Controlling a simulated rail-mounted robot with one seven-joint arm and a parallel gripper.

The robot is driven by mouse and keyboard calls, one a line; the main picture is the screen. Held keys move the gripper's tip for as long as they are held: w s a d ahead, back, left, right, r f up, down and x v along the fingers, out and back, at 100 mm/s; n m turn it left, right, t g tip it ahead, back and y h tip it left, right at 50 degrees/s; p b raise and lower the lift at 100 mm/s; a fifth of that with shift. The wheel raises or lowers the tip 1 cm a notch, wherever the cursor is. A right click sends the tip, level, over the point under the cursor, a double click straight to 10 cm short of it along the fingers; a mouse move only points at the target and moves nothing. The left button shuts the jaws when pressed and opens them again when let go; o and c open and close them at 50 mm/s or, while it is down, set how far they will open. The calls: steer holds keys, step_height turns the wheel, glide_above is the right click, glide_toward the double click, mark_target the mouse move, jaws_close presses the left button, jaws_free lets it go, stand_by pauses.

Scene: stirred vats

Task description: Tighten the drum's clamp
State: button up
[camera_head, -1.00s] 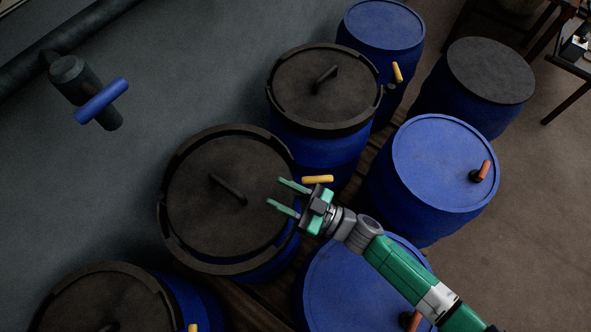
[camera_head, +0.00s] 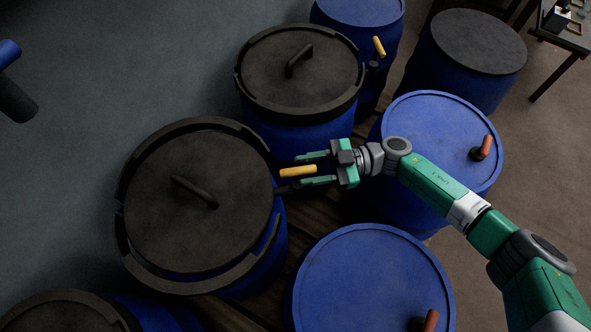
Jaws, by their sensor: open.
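The drum (camera_head: 262,262) in the left middle is blue with a dark lid (camera_head: 196,228) that has a bar handle. A dark clamp ring (camera_head: 134,259) runs around its rim, with gaps showing in it. A yellow clamp handle (camera_head: 297,171) sticks out to the right of this drum on a dark stub. My gripper (camera_head: 306,169) is open, its two green fingers pointing left, one above and one below the yellow handle in the picture. I cannot tell whether the fingers touch it.
A second dark-lidded drum (camera_head: 310,70) stands behind, with another yellow handle (camera_head: 379,47) near it. Blue-lidded drums (camera_head: 367,277) with orange-brown handles stand at right and front. A black-topped drum (camera_head: 478,52) is at back right. A blue valve handle (camera_head: 9,52) shows at left.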

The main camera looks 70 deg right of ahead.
mark_target(296, 169)
steer(key=x, duration=0.3)
steer(key=shift+w, duration=0.15)
jaws_close()
